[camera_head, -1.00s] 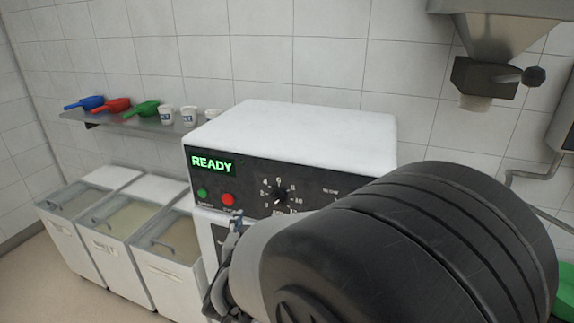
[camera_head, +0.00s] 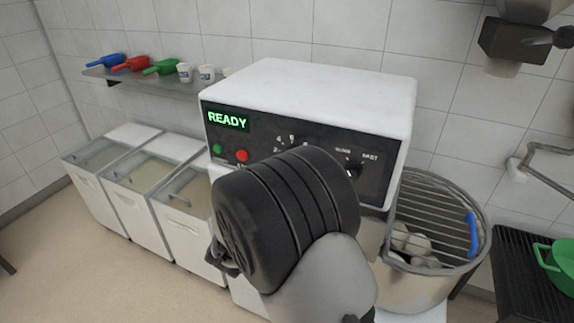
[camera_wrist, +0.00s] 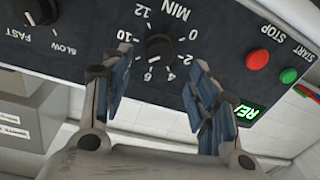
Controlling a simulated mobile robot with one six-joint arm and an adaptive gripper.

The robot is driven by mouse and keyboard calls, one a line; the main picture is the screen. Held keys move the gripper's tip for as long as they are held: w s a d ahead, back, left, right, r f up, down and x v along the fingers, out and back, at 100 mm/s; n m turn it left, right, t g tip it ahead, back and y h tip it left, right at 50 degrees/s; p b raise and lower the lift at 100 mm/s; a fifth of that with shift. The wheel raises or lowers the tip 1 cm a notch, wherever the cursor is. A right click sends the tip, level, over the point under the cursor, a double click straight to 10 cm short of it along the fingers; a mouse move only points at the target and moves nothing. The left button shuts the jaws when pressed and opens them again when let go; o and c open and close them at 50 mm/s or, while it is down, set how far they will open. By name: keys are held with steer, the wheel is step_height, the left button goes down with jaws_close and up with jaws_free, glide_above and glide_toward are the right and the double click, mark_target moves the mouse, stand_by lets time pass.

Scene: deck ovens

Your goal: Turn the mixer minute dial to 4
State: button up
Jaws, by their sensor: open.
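The mixer minute dial (camera_wrist: 158,47) is a black knob on the dark panel, ringed by white numbers from 0 to 12 under the word MIN. A pale mark shows on its lower part in the wrist view; I cannot tell its exact reading. My gripper (camera_wrist: 158,76) is open, its blue-padded fingers to either side of and short of the dial, with nothing between them. No contact with the dial shows. In the head view my arm covers the dial, while part of its number scale shows. The mixer display (camera_head: 228,121) reads READY in green.
A red stop button (camera_wrist: 257,59) and green start button (camera_wrist: 289,75) sit beside the dial. The slow/fast knob (camera_wrist: 42,10) is on its other side. A caged mixer bowl (camera_head: 430,275) stands at right, and ingredient bins (camera_head: 120,220) at left.

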steer(key=b+x, duration=0.1)
steer(key=x, duration=0.6)
steer(key=shift+w, duration=0.15)
steer(key=shift+c, duration=0.4)
steer(key=c, duration=1)
steer(key=shift+n+p, duration=0.3)
steer(key=shift+r+n+g+h+p, duration=0.1)
steer(key=shift+n+g+h+p, duration=0.15)
steer(key=shift+n+p, duration=3.85)
steer(key=shift+r+n+g+h+p, duration=0.15)
steer(key=shift+n+g+p, duration=0.2)
steer(key=shift+n+p, duration=3.7)
steer(key=shift+f, duration=0.1)
